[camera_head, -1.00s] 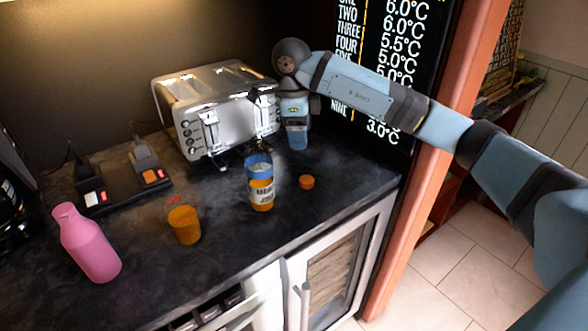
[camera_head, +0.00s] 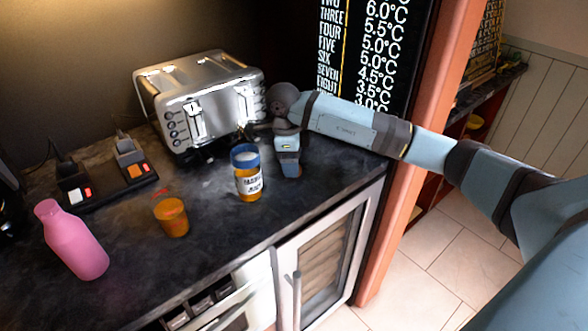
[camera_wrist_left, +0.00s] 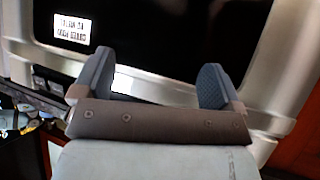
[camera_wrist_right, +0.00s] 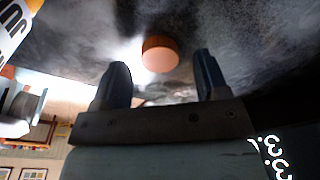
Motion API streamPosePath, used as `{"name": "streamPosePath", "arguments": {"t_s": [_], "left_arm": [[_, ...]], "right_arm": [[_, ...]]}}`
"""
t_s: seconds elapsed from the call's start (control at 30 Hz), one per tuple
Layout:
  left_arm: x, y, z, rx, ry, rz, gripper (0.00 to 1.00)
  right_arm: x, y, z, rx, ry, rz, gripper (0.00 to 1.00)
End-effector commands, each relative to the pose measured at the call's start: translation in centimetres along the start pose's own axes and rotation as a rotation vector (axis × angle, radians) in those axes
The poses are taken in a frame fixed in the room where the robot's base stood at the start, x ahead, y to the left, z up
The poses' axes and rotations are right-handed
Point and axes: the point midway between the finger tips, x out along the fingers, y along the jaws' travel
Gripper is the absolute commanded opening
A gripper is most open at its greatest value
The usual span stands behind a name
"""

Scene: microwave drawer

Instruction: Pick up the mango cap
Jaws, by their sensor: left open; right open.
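The mango cap is a small round orange cap (camera_wrist_right: 160,54), lying on the dark counter in the right wrist view. In the head view it is hidden behind my right gripper (camera_head: 291,171), which points down low over the counter. In the right wrist view my right gripper (camera_wrist_right: 160,70) is open and empty, with the cap beyond the gap between its fingers. The blue-topped orange mango bottle (camera_head: 248,184) stands upright left of that gripper; part of its label (camera_wrist_right: 14,30) shows in the right wrist view. My left gripper (camera_wrist_left: 154,76) is open and empty in front of a dark appliance panel.
A silver toaster (camera_head: 200,98) stands behind the bottle, close to my right gripper. An orange cup (camera_head: 171,217), a pink bottle (camera_head: 72,240) and a dark switch strip (camera_head: 105,184) are to the left. The counter's front edge lies above a glass-doored cabinet (camera_head: 322,262).

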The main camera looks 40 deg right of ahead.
Motion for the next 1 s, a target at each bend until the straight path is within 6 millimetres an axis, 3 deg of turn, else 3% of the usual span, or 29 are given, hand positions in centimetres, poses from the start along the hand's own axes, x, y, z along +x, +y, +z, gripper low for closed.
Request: {"name": "streamPosePath", "arguments": {"t_s": [0.1,0.33,0.57,1.0], "left_arm": [[-0.02,-0.16,0.11,0.005,-0.002,0.000,0.91],[-0.06,-0.43,0.26,0.014,-0.005,-0.001,0.91],[-0.04,-0.38,0.25,0.012,-0.005,-0.001,0.91],[0.05,0.02,0.04,-0.004,-0.001,-0.001,0.91]], "right_arm": [[1.46,0.06,-0.01,-0.001,0.000,0.000,0.68],[1.61,0.03,0.01,-0.002,-0.001,-0.001,0.68],[1.61,0.04,0.00,-0.001,0.000,-0.001,0.15],[0.79,0.00,-0.09,-0.001,-0.001,-0.002,0.15]]}}
